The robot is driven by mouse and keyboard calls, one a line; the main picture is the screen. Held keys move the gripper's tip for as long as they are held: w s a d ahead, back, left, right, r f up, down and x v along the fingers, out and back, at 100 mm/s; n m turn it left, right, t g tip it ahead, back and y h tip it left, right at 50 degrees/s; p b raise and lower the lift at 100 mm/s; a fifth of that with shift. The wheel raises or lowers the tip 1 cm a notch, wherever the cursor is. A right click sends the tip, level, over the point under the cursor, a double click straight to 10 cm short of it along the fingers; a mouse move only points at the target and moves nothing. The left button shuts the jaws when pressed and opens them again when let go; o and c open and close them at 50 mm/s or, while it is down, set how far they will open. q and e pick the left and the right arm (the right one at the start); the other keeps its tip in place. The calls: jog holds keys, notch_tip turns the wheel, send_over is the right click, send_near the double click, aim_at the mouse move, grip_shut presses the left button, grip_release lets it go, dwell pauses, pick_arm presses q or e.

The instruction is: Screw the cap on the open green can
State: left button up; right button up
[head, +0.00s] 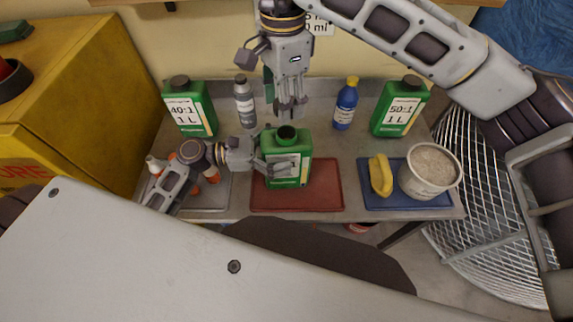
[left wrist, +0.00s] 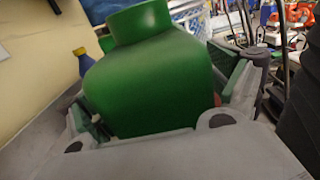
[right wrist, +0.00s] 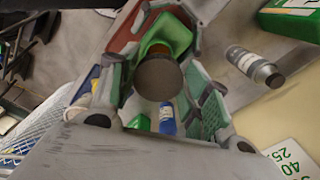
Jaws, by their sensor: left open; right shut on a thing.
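The green can (head: 290,160) stands upright on the red tray (head: 322,197); its neck top looks dark in the head view. It fills the middle of the left wrist view (left wrist: 145,85), with a green neck cut off by the top edge. My left gripper (head: 271,165) is open, its fingers on either side of the can's body; I cannot tell whether they touch it. My right gripper (head: 291,109) points down just above the can's neck. It is shut on the dark round cap (right wrist: 158,78), which shows between its fingers with the can behind it. The fingers mostly hide the cap in the head view.
Capped green cans stand at the back left (head: 190,107) and back right (head: 399,107). A grey bottle (head: 244,102) and a blue bottle (head: 346,103) stand behind the red tray. A blue tray (head: 400,201) at right holds a yellow object (head: 380,175) and a white tub (head: 430,173).

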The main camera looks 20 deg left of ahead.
pick_arm(q)
jog(key=c, duration=1.3)
pick_arm(e)
jog(key=shift+s+a, duration=0.1)
pick_arm(q)
jog(key=shift+s+f, duration=0.1)
pick_arm(e)
send_over(286, 127)
jog(key=s, duration=0.2)
jog(key=shift+f, duration=2.45)
jog(key=shift+s+d, duration=0.2)
jog(key=shift+d, duration=0.1)
jog(key=shift+f, duration=0.15)
pick_arm(q)
jog(key=shift+f, duration=0.1)
pick_arm(e)
jog(key=shift+f, duration=0.8)
pick_arm(q)
jog(key=shift+f, duration=0.1)
pick_arm(e)
jog(key=shift+f, duration=0.55)
pick_arm(q)
jog(key=c, duration=0.6)
jog(key=shift+o, duration=0.2)
